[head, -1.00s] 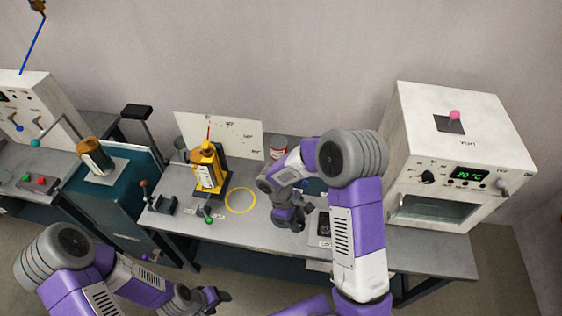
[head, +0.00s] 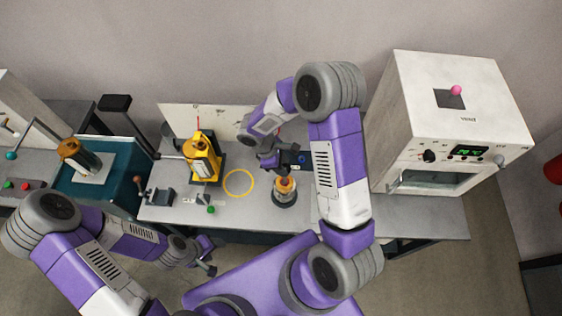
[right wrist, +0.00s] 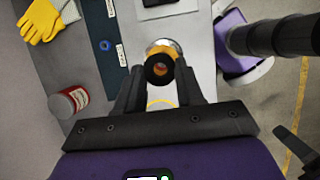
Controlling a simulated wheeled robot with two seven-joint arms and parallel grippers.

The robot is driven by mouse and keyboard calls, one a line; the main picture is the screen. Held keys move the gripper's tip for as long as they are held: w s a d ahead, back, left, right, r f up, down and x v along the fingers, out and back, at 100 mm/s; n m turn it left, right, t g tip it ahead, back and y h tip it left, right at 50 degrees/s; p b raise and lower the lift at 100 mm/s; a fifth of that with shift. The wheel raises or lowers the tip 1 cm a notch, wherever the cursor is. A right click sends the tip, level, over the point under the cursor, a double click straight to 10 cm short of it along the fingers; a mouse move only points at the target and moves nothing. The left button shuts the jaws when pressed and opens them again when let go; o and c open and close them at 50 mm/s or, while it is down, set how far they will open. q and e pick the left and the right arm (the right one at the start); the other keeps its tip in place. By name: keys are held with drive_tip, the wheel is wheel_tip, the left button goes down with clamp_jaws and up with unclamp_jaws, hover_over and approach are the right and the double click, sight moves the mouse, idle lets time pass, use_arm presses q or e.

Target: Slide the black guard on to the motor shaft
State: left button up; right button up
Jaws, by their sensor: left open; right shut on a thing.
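My right gripper (head: 284,171) is over the bench, above an orange-topped motor (head: 285,185) on a round dark base. In the right wrist view the gripper's fingers (right wrist: 158,84) are shut on a short dark, round piece with a hole, which looks like the black guard (right wrist: 159,70). Orange and a silver rim show just behind it. I cannot tell whether the guard is around the shaft or only above it; the shaft itself is hidden. My left gripper (head: 207,257) is open and empty, low in front of the bench.
A yellow machine (head: 203,160) and a yellow ring (head: 239,184) are left on the bench (head: 235,212). A white oven (head: 440,130) stands right. The right wrist view shows a red-and-white can (right wrist: 68,102) and yellow glove (right wrist: 45,20).

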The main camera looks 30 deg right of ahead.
drive_tip(key=shift+w+f, duration=0.15)
drive_tip(key=shift+w, duration=0.05)
drive_tip(key=shift+s+f+b, duration=0.15)
drive_tip(key=shift+f+b, duration=0.65)
drive_tip(key=shift+b, duration=0.15)
drive_tip(key=shift+f+b, duration=1.75)
drive_tip(key=shift+f, duration=0.25)
drive_tip(key=shift+b, duration=0.3)
drive_tip(key=shift+f+b, duration=1.25)
drive_tip(key=shift+f, duration=0.15)
drive_tip(key=o, duration=1.1)
drive_tip(key=shift+r, duration=0.1)
